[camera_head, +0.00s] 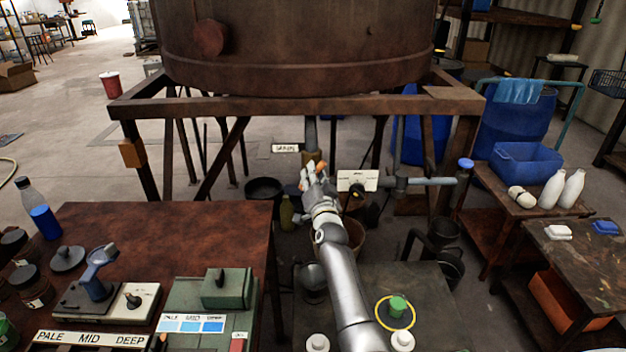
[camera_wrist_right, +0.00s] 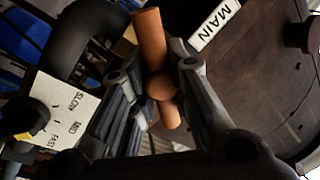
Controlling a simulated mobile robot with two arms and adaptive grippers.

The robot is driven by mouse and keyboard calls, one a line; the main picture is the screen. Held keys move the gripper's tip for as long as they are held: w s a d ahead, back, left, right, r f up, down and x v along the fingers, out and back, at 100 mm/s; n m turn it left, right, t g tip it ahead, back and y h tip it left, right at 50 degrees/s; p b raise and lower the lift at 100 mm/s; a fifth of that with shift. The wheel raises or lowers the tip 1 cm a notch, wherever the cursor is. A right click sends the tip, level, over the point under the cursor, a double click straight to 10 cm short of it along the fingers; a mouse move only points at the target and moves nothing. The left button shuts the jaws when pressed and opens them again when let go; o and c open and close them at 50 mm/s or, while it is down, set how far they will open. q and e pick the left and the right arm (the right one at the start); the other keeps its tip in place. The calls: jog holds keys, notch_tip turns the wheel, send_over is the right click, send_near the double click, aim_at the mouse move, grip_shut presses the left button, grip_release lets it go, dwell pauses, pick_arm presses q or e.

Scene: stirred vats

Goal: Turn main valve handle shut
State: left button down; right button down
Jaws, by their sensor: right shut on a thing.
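The main valve handle is an orange-brown bar with a round hub. In the right wrist view the handle (camera_wrist_right: 150,42) runs between the two fingers of my right gripper (camera_wrist_right: 163,100), which is shut on it. A white label reading MAIN (camera_wrist_right: 215,24) is beside it. In the head view my right gripper (camera_head: 312,172) reaches in under the big vat, and only a bit of orange shows at its fingers. My left gripper is not in view.
The rusty vat (camera_head: 300,45) stands on a frame (camera_head: 290,106) above my arm. A white speed plate (camera_head: 357,181) and a grey pipe (camera_head: 425,181) are just right of the gripper. A brown table (camera_head: 170,235) with instruments is at left, a dark bench (camera_head: 450,300) in front.

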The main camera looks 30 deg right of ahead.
jog(key=m+b, duration=0.1)
jog(key=m, duration=0.2)
jog(key=m+h+b, duration=0.1)
jog(key=m, duration=0.2)
jog(key=shift+f+m+h, duration=0.15)
jog(key=shift+m+h, duration=0.15)
jog(key=m, duration=0.2)
jog(key=m+h+b, duration=0.1)
jog(key=m, duration=0.2)
jog(key=shift+m+h+b, duration=0.3)
jog(key=c, duration=1.3)
grip_release()
jog(key=shift+d, duration=0.1)
jog(key=shift+c, duration=0.2)
